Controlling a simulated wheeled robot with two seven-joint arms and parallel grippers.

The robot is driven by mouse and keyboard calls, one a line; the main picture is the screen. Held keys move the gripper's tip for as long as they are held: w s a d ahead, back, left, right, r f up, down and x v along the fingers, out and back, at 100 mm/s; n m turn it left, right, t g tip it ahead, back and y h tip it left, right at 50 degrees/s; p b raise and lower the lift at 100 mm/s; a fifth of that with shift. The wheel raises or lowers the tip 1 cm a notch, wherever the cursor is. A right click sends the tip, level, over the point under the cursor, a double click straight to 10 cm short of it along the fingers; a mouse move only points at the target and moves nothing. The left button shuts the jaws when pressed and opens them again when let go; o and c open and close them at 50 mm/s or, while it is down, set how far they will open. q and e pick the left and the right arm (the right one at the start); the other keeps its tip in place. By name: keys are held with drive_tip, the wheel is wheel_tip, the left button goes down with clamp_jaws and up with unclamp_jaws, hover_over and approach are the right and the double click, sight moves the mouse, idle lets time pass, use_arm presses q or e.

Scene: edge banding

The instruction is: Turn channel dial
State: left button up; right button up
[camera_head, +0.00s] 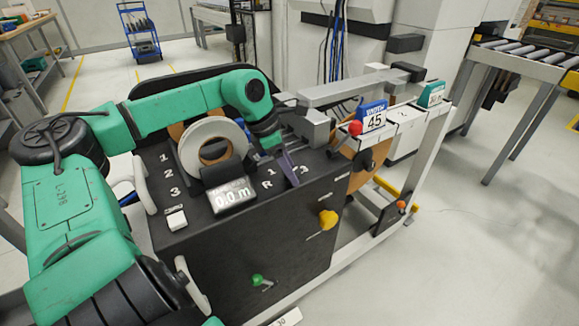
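My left arm reaches in from the left over the black edge-banding machine (260,235). My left gripper (282,160) points down at the machine's top, beside the printed marks R, 1 and 3. A dark purple-grey wedge-shaped part shows at its tip; I cannot tell whether this is a finger or part of the machine. Whether the fingers are open or shut does not show clearly. No dial is plainly visible under the gripper, and the mark between 1 and 3 is hidden. A display (232,196) reads 0.0 m. My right gripper is not in view.
A white tape roll (213,148) stands behind the display. Printed 1, 2, 3 and a white block (177,219) are at left. A yellow knob (328,219) and green knob (257,280) project from the front. A red ball (355,128) and blue sign 45 (372,116) stand right.

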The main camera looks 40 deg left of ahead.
use_arm(q)
drive_tip(key=shift+o, duration=0.6)
drive_tip(key=shift+r, duration=0.15)
drive_tip(key=v, duration=0.7)
wheel_tip(320, 180, up, 7)
hover_over(278, 183)
drive_tip(key=s+a, duration=0.2)
drive_tip(key=shift+s+d, duration=0.15)
drive_tip(key=shift+d, duration=0.05)
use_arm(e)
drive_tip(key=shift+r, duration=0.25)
use_arm(q)
drive_tip(key=shift+f, duration=0.25)
